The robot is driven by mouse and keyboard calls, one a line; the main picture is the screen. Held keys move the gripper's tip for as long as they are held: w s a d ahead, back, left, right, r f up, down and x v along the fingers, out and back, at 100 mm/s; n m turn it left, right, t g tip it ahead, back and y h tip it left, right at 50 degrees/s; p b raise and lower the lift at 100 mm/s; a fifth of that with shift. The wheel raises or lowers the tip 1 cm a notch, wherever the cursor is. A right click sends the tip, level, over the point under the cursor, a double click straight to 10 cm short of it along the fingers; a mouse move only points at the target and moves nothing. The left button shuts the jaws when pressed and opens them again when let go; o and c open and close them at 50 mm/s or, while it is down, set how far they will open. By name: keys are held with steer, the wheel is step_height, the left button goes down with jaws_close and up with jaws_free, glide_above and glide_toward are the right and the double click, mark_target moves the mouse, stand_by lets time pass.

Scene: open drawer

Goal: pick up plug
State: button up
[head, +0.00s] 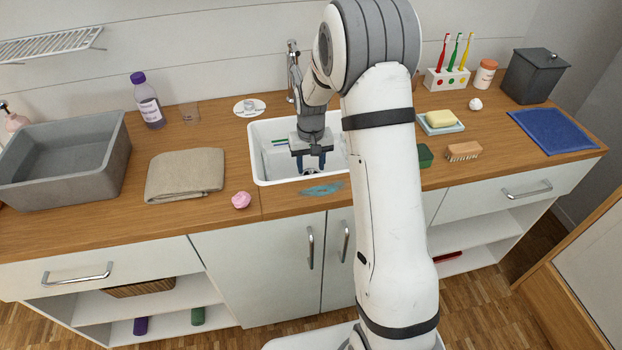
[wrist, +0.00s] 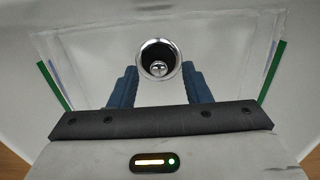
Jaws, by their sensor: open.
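In the wrist view a round chrome drain fitting (wrist: 158,44) shows ahead of my fingers, with a dark inside and a small shiny knob, which looks like the plug (wrist: 158,69). In the head view the drain is a small dark and silver patch (head: 311,171) on the floor of the white sink (head: 262,172), mostly hidden by my gripper. My gripper (head: 311,163) points down into the sink. Its two blue fingers are apart, one on each side of the knob in the wrist view (wrist: 159,75). Nothing is held. Whether they touch it I cannot tell.
The sink walls surround my gripper; striped items line them. A faucet (head: 292,65) stands behind. A brush (head: 464,151) and green block (head: 425,156) lie right.

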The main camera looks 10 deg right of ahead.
mark_target(311, 172)
steer(key=shift+w+d+f, duration=0.1)
steer(key=shift+w+f, duration=0.05)
steer(key=shift+f, duration=1.8)
steer(key=shift+c, duration=0.5)
jaws_close()
